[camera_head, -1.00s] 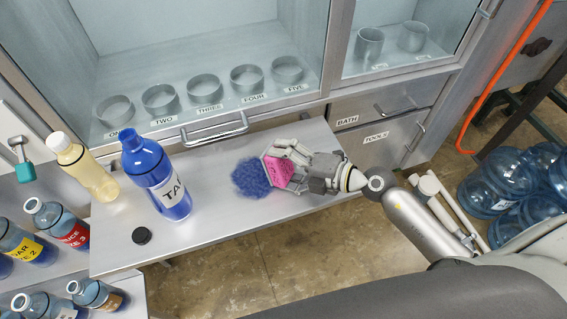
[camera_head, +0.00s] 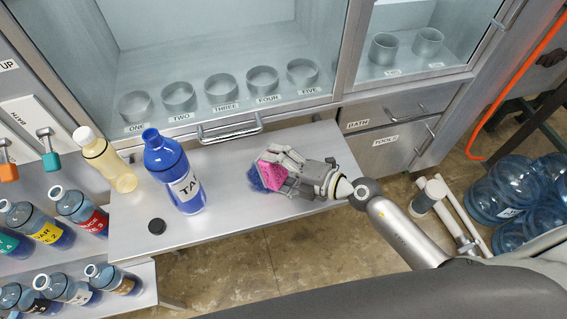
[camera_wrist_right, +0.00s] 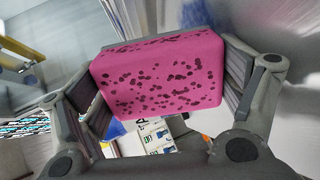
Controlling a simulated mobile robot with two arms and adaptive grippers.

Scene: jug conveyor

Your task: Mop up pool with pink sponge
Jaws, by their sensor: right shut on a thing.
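The pink sponge (camera_head: 269,174) is held at the left end of my right gripper (camera_head: 284,175), low over the steel bench. In the right wrist view the sponge, with dark red spots (camera_wrist_right: 160,78), sits between the two fingers, which press on its sides. The blue pool (camera_head: 255,181) shows as a small patch at the sponge's left edge. The sponge and gripper may hide more of it. I cannot tell whether the sponge touches the bench. My left gripper is not in view.
A blue bottle (camera_head: 182,180) with a white label stands left of the pool. A cream bottle (camera_head: 108,161) and a black cap (camera_head: 157,226) are farther left. A glass-fronted cabinet with several cups is behind. The bench (camera_head: 222,205) is clear between bottle and sponge.

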